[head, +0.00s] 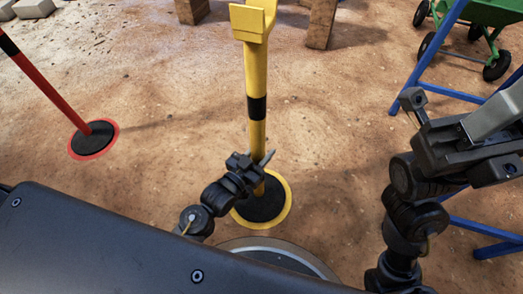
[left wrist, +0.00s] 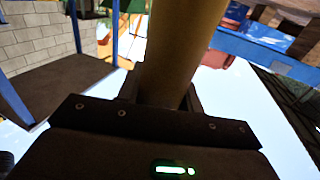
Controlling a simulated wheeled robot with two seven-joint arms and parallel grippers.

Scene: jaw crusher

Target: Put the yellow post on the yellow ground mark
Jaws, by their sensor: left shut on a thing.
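The yellow post (head: 257,75) has a black band and a forked top, and it stands nearly upright in the head view. Its black round base (head: 262,208) appears inside the yellow ground mark (head: 288,212), a ring on the dirt. I cannot tell whether the base touches the ground. My left gripper (head: 258,165) is shut on the post's lower part, above the base. In the left wrist view the post's shaft (left wrist: 180,50) runs up from between the jaws. My right gripper (head: 480,145) is at the right, away from the post; its fingertips are unclear.
A red post (head: 45,80) stands on a black base inside a red ring at the left. Wooden blocks (head: 320,22) are at the back. A green wheelbarrow (head: 490,15) and blue frame legs (head: 430,55) are at the right. Dirt between the posts is clear.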

